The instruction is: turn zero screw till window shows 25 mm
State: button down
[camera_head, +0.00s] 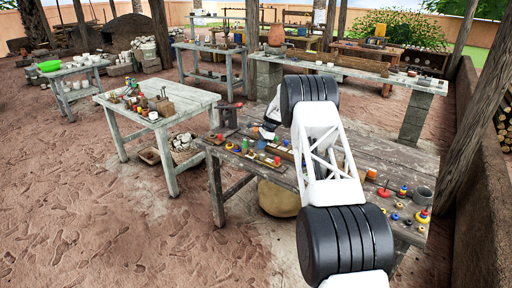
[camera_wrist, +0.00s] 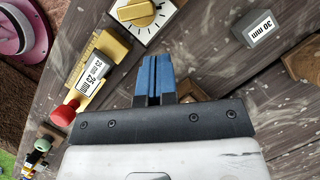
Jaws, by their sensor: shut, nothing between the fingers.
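In the wrist view, a yellow gauge-like body (camera_wrist: 104,48) with a red round knob (camera_wrist: 63,115) at its lower end lies on the dark wooden bench. A grey block (camera_wrist: 92,80) with a white label reading 25 mm sits along it. I cannot tell which part is the zero screw, nor make out a window reading apart from the label. My gripper (camera_wrist: 154,62) has blue fingertips, shut together and empty, pointing to the top of the view, to the right of the yellow body.
A white dial with a yellow knob (camera_wrist: 136,12) lies just beyond my fingertips. A grey 30 mm block (camera_wrist: 258,28) is to the right, and a pink round thing (camera_wrist: 22,30) at the upper left. Several small coloured items crowd the wooden bench (camera_head: 240,181).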

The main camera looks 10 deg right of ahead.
jog(key=v, duration=1)
jog(key=s+a+f+n+t+h, duration=0.1)
jog(key=s+a+n+t+h, duration=0.2)
jog(key=a+n, duration=0.5)
jog(key=s+a+f+n+t+h, duration=0.1)
jog(key=s+a+n+t+h, duration=0.2)
jog(key=a, duration=0.9)
jog(key=s+n+h, duration=0.3)
jog(key=n, duration=0.2)
jog(key=shift+s+f+n+h, duration=0.3)
jog(key=shift+n, duration=0.1)
jog(key=shift+w+d+f, duration=0.1)
jog(key=shift+f, duration=0.05)
